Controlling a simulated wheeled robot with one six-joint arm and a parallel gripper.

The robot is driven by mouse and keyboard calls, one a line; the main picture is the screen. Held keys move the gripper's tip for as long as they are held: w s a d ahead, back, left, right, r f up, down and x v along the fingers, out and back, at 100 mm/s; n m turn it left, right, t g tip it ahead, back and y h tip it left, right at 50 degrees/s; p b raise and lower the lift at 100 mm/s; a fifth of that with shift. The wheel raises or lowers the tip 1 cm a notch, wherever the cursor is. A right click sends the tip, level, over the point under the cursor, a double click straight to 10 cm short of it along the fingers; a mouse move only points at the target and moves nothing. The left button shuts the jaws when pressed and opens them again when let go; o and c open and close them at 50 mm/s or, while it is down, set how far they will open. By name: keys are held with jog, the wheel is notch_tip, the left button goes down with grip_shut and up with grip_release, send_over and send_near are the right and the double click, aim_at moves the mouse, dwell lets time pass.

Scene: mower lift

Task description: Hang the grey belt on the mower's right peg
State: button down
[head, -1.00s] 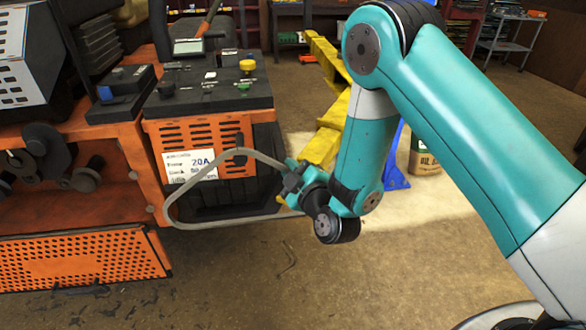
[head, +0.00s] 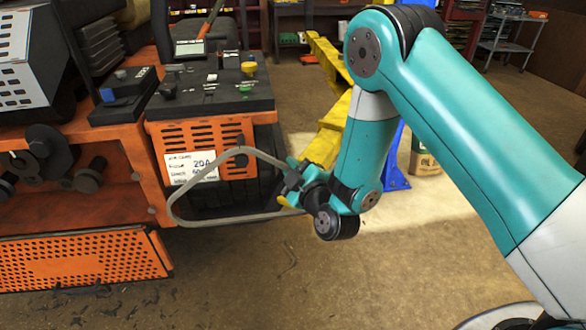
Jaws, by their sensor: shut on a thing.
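The grey belt (head: 180,196) is a long open loop in front of the mower's orange side panel. My gripper (head: 291,180) is shut on the right end of the belt. The loop reaches left from it, clear of the pegs. The orange mower (head: 90,270) fills the left side. In its open bay are dark round pegs. The right peg (head: 88,180) sticks out near the bay's right side, left of the belt. Another dark peg (head: 10,185) shows at the left edge. Nothing hangs on the right peg.
A dark control box (head: 210,98) with knobs tops the mower's side panel. An orange perforated panel (head: 80,258) lies low in front of the bay. A yellow lift arm (head: 328,60) and an oil can (head: 424,160) stand behind my arm. The floor in front is open.

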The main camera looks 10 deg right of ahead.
jog(key=shift+w+p, duration=0.6)
jog(key=shift+w, duration=0.7)
jog(key=shift+f, duration=0.2)
jog(key=shift+f, duration=0.3)
jog(key=c, duration=1.1)
grip_release()
jog(key=shift+d+b, duration=0.1)
jog(key=shift+b, duration=0.2)
